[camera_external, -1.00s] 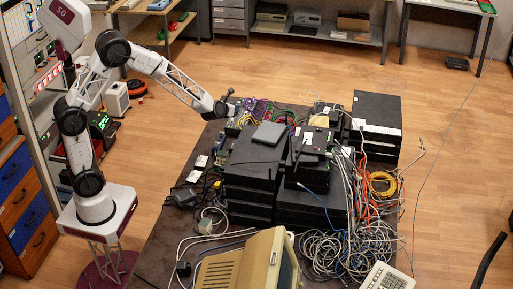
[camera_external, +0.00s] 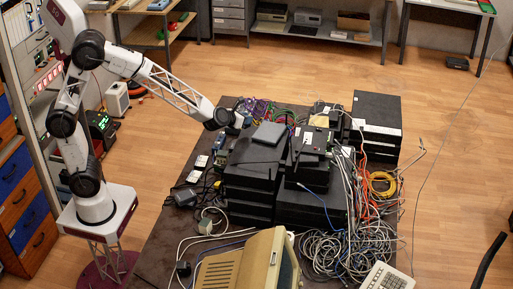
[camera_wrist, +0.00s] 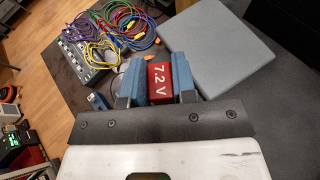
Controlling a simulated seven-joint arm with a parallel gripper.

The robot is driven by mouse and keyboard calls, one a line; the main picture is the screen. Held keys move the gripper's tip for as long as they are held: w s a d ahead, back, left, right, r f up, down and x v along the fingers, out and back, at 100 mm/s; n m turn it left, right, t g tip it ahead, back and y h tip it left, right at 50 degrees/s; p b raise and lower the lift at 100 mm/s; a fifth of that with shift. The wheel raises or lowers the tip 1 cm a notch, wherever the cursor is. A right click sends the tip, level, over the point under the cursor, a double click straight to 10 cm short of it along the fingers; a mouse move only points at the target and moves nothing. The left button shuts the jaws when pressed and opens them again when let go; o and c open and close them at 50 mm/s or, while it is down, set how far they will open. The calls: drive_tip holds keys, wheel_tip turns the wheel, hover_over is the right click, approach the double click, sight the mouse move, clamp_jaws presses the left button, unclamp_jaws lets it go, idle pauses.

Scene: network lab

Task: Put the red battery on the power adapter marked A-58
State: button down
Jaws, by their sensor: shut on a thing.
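In the external view my gripper (camera_external: 235,123) is at the far left part of the dark table, beside the stacked black boxes; the battery cannot be made out there. Small pale-topped blocks (camera_external: 201,161) and a black adapter (camera_external: 184,197) with cables lie on the table's left side. No A-58 marking is readable, so I cannot tell which adapter carries it.
Black boxes (camera_external: 250,170) are stacked just right of my gripper. A flat grey box (camera_wrist: 218,52) is close on the right in the wrist view. A device with coloured cables (camera_wrist: 82,58) lies ahead. A beige monitor (camera_external: 245,262) and tangled cables fill the table's near part.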

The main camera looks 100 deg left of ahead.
drive_tip(key=w+d, duration=0.1)
drive_tip(key=d, duration=0.4)
drive_tip(key=w+d+m+t+h, duration=0.1)
drive_tip(key=d, duration=0.5)
drive_tip(key=w+d+m+t+h, duration=0.1)
drive_tip(key=d, duration=0.5)
drive_tip(key=shift+w+f, duration=0.2)
drive_tip(key=shift+w, duration=0.15)
drive_tip(key=d+f+m+t+h, duration=0.2)
drive_tip(key=d+f+m+h, duration=0.1)
drive_tip(key=d, duration=1.7)
drive_tip(key=m+t+h, duration=0.2)
drive_tip(key=m+h, duration=0.4)
hover_over(183, 264)
wheel_tip(183, 264, down, 12)
drive_tip(key=r, duration=0.1)
drive_tip(key=shift+f, duration=0.25)
drive_tip(key=shift+f, duration=2)
drive_tip(key=shift+f, duration=2.05)
